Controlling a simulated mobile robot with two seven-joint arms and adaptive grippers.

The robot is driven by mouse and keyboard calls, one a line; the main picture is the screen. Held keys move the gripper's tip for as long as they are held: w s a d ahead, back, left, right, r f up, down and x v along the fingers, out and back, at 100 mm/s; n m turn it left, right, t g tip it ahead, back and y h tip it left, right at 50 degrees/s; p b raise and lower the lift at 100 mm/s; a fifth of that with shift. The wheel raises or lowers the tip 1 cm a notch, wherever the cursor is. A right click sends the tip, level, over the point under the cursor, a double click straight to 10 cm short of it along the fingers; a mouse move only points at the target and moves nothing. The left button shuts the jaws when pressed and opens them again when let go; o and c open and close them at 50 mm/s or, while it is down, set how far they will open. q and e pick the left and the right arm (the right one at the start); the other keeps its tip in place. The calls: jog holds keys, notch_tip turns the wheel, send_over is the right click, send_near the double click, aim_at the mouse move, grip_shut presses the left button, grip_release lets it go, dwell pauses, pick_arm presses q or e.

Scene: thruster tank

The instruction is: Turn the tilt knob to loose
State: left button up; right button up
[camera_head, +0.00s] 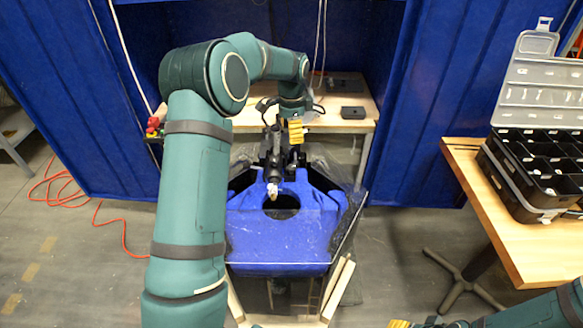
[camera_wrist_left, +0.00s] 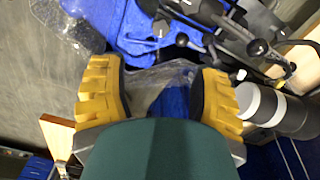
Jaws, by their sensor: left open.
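The thruster (camera_head: 274,165), a black motor with levers and a shaft, is mounted at the back of the blue tank (camera_head: 280,240). In the left wrist view, its black bracket (camera_wrist_left: 235,30) shows at the top right with several small round black knobs, one of them a ball-shaped knob (camera_wrist_left: 257,47). I cannot tell which one is the tilt knob. My left gripper (camera_head: 293,140) is above and beside the thruster's top. Its yellow fingers (camera_wrist_left: 160,80) are wide apart with nothing between them. My right gripper (camera_head: 402,324) barely shows at the bottom edge, mostly cut off.
A wooden workbench (camera_head: 340,125) with a small black box (camera_head: 353,112) stands behind the tank. On the right, a wooden table (camera_head: 490,215) holds an open black organizer case (camera_head: 535,165). Blue curtains (camera_head: 425,100) hang behind. An orange hose (camera_head: 110,220) lies on the floor.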

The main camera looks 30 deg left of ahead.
aim_at(291, 167)
pick_arm(q)
jog(key=shift+m, duration=0.6)
notch_tip(291, 167, down, 14)
jog(key=shift+r+b, duration=0.2)
jog(key=shift+b, duration=0.95)
